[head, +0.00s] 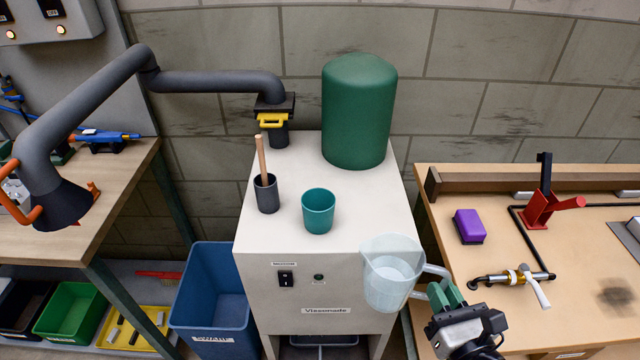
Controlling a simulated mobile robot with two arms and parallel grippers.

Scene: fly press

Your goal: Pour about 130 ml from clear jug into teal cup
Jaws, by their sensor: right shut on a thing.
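The teal cup (318,212) stands upright on the top of the light machine cabinet (275,232), and no liquid shows in it. My right gripper (440,292) is shut on the handle of the clear jug (392,262). The jug holds some clear or whitish liquid and appears near upright, in front of the cabinet's front right edge. It is to the right of the cup and nearer to me, apart from it. My left gripper is not in view.
A dark pot (266,194) with a wooden stick stands left of the cup. A green tank (358,112) stands behind it. A yellow-handled duct end (274,121) is at the back left. A purple block (469,226) lies on the right bench. A blue bin (207,318) stands at lower left.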

